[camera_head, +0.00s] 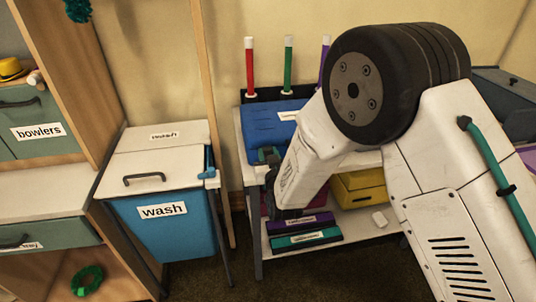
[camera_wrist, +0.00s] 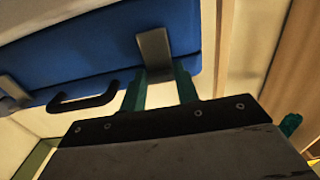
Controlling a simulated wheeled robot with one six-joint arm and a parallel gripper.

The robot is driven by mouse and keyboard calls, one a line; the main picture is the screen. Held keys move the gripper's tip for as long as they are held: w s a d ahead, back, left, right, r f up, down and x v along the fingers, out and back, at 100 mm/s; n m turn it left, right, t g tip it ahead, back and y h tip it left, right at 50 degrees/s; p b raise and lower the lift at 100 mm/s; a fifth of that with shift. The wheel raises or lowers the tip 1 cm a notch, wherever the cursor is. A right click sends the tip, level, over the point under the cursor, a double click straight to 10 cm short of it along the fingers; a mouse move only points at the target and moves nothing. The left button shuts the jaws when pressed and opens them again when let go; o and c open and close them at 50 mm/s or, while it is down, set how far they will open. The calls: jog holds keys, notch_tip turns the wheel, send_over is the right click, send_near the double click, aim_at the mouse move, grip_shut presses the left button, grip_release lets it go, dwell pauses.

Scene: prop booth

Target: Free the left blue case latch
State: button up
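The blue case (camera_head: 268,124) lies on the top of the white shelf unit. In the wrist view the blue case (camera_wrist: 95,58) fills the upper left, with a black handle (camera_wrist: 84,101) and two grey latches. One latch (camera_wrist: 154,48) is near the case's right end in that picture; the other latch (camera_wrist: 12,92) is at the left edge. My gripper (camera_wrist: 160,78) has two teal fingers spread apart, just at the lower end of the nearer latch, with nothing held between them. Contact cannot be told. In the head view my gripper (camera_head: 268,155) is at the case's left front; my arm hides the case's right part.
Red (camera_head: 249,66) and green (camera_head: 288,65) sticks stand in a black rack behind the case. Purple (camera_head: 300,222) and teal (camera_head: 305,238) cases and a yellow box (camera_head: 360,188) sit on the lower shelf. A blue wash bin (camera_head: 160,230) and wooden post (camera_head: 212,120) stand left.

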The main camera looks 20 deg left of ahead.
aim_at(267, 151)
jog(key=c, duration=0.4)
jog(key=shift+s+f+y, duration=0.1)
jog(key=shift+y, duration=0.2)
jog(key=t, duration=0.1)
jog(key=s+f+t+y, duration=0.1)
jog(key=t, duration=0.1)
jog(key=shift+d+f, duration=0.2)
jog(key=shift+d, duration=0.15)
jog(key=shift+s+d+f+t+y, duration=0.15)
jog(key=shift+f+t+y, duration=0.2)
jog(key=shift+t+y, duration=0.35)
jog(key=shift+s+d+f+t+y, duration=0.15)
jog(key=shift+f+t+y, duration=0.2)
jog(key=shift+t+y, duration=0.35)
jog(key=shift+a+t, duration=0.1)
jog(key=shift+t, duration=0.2)
jog(key=o, duration=1)
